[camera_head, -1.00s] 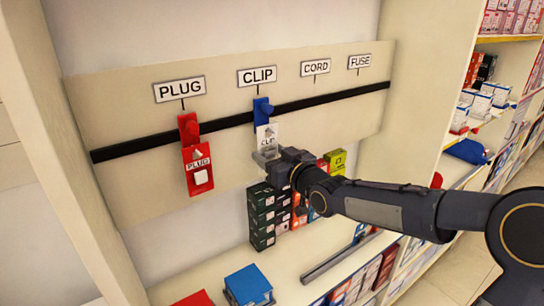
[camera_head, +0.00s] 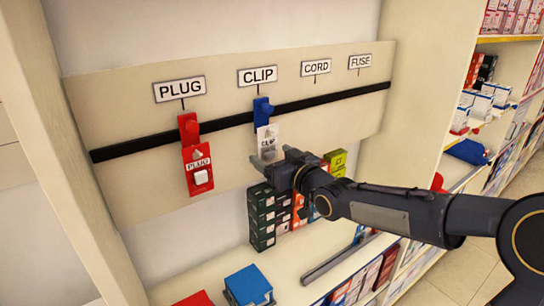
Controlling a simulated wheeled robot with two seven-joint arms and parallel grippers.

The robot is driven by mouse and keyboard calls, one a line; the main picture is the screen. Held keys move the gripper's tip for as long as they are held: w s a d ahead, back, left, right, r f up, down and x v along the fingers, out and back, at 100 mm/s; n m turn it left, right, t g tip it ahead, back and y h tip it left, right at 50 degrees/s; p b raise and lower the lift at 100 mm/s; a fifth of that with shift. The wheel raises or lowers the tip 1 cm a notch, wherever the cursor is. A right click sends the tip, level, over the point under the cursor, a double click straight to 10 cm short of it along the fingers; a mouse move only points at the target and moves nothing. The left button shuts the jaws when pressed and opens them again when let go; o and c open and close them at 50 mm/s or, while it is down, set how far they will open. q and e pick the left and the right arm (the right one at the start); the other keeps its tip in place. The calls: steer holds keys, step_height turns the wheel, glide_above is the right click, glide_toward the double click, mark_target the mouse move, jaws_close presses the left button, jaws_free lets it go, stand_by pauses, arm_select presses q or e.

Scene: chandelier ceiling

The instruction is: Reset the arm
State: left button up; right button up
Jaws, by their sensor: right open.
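My right arm comes in from the right, and its gripper (camera_head: 272,161) is open just below and in front of the white CLIP package (camera_head: 268,140). The package hangs from the blue hook (camera_head: 263,109) under the CLIP sign (camera_head: 257,76). The gripper covers the package's lower part, and I cannot tell whether they touch. A red PLUG package (camera_head: 197,170) hangs from the red hook (camera_head: 188,128) to the left. My left gripper is not in view.
A black rail (camera_head: 330,100) crosses the beige panel, with CORD (camera_head: 316,67) and FUSE (camera_head: 360,61) signs above bare stretches. Dark green boxes (camera_head: 262,215) are stacked below. A blue box (camera_head: 248,286) lies on the lower shelf. Stocked shelves stand at right.

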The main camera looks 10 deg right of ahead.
steer(key=s+d+f+m+g+h, duration=0.2)
steer(key=s+d+f, duration=0.1)
steer(key=s, duration=0.5)
steer(key=s+d+f+m+g+h, duration=0.1)
steer(key=s+d+f+g, duration=0.15)
steer(key=s, duration=0.45)
steer(key=s+d+f+m+g+h, duration=0.2)
steer(key=s+d+f, duration=0.15)
steer(key=s, duration=0.45)
steer(key=s+a+f+g+y, duration=0.1)
steer(key=s+a+f+g, duration=0.1)
steer(key=s, duration=0.5)
steer(key=s+a+f+g+y, duration=0.1)
steer(key=s+a+f+g, duration=0.1)
steer(key=s+f, duration=0.3)
steer(key=shift+s+a+m+y, duration=0.35)
steer(key=shift+s+a, duration=0.3)
steer(key=shift+s, duration=0.25)
steer(key=shift+g, duration=0.25)
